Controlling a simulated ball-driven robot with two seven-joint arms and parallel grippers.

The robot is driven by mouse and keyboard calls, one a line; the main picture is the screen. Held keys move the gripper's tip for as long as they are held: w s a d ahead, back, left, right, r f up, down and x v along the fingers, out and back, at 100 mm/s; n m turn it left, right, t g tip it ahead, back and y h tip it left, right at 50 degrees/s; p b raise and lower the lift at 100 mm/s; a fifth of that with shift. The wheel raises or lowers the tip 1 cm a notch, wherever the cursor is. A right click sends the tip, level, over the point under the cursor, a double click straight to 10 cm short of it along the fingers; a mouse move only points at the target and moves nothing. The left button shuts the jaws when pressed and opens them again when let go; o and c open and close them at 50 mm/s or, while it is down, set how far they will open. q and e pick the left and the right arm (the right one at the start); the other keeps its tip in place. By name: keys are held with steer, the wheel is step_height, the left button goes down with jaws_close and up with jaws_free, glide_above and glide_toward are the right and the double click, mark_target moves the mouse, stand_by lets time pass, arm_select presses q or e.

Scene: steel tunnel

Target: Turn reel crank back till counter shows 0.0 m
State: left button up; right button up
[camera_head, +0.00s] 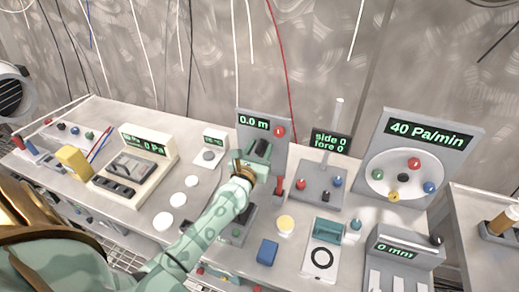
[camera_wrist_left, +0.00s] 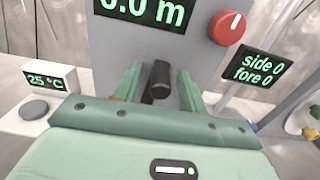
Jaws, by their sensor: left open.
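The counter (camera_head: 254,121) on an upright grey panel reads 0.0 m in green; in the left wrist view its display (camera_wrist_left: 140,12) is cut off at the top. A red knob (camera_head: 279,131) with a white mark sits right of it, also in the left wrist view (camera_wrist_left: 227,28). My left gripper (camera_head: 257,158) is in front of the panel, its two green fingers apart. A dark knob-like handle (camera_wrist_left: 160,80), which looks like the crank's, stands between the fingers. I cannot tell whether they touch it. The reel is mostly hidden by my gripper and arm. My right gripper is not in view.
Right of the panel stand a side/fore display (camera_head: 331,141) with a joystick box and a 40 Pa/min panel (camera_head: 428,131). A 25 °C box (camera_head: 213,140) and an instrument (camera_head: 148,142) stand left. Round white discs (camera_head: 163,221) and a blue block (camera_head: 267,252) lie in front.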

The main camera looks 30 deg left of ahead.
arm_select(q)
jaws_close()
steer(key=d+m, duration=0.1)
steer(key=m, duration=0.1)
steer(key=shift+w+m+p, duration=0.1)
steer(key=shift+m+p, duration=0.2)
steer(key=shift+p, duration=0.1)
steer(key=shift+d+f+m, duration=0.25)
steer(key=shift+d+m, duration=0.05)
steer(key=shift+m, duration=0.3)
jaws_free()
steer(key=shift+w, duration=0.1)
